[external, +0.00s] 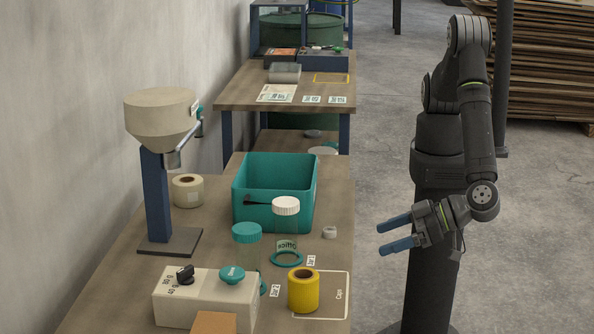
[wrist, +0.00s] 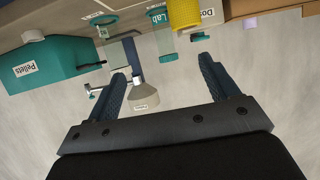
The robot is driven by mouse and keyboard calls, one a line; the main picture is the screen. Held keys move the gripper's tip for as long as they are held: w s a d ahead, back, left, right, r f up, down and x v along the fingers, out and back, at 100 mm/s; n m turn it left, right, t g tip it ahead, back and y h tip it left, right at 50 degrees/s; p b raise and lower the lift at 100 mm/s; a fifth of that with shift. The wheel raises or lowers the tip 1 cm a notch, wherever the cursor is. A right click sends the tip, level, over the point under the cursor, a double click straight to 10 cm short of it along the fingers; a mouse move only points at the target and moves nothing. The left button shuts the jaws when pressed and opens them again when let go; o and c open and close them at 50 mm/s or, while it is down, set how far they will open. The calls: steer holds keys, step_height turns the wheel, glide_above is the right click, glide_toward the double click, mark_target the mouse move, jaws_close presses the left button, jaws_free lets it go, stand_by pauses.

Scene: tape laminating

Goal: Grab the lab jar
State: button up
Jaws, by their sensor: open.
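The lab jar, a clear jar with a teal cap (external: 246,233), stands upright on the bench in front of the teal bin. In the wrist view, which is upside down, its "Lab" label (wrist: 157,17) shows near the top edge, beyond my fingers. A second clear jar with a white cap (external: 286,205) stands behind and right of it, inside a teal ring. My gripper (external: 394,236) is open and empty, off the right side of the bench and apart from both jars. Its two blue fingers frame an empty gap in the wrist view (wrist: 163,80).
A yellow roll (external: 303,291) stands right of the lab jar, and a white dosing box (external: 205,299) with a teal knob stands in front. The teal pellets bin (external: 274,190) and a hopper stand (external: 154,190) are behind. The space between my gripper and the bench edge is clear.

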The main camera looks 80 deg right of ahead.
steer(key=w+a+r+n+g+y, duration=0.1)
steer(key=w+a+r+n+y, duration=0.1)
steer(key=w+a+r+y, duration=0.3)
steer(key=w+a+r+n+g+y, duration=0.1)
steer(key=w+a+r+n+y, duration=0.1)
steer(key=w+a, duration=0.3)
step_height(320, 180, up, 6)
steer(key=r+n+g+h, duration=0.1)
steer(key=n+g, duration=0.9)
steer(key=n, duration=0.1)
glide_above(246, 228)
steer(key=s+d, duration=0.2)
steer(key=d, duration=0.5)
steer(key=x, duration=1.2)
steer(key=shift+d, duration=0.15)
steer(key=shift+d+x, duration=0.15)
steer(key=shift+x, duration=1.2)
steer(key=shift+d+x, duration=0.15)
steer(key=shift+x, duration=1.15)
steer(key=shift+f, duration=0.2)
steer(key=c, duration=1.4)
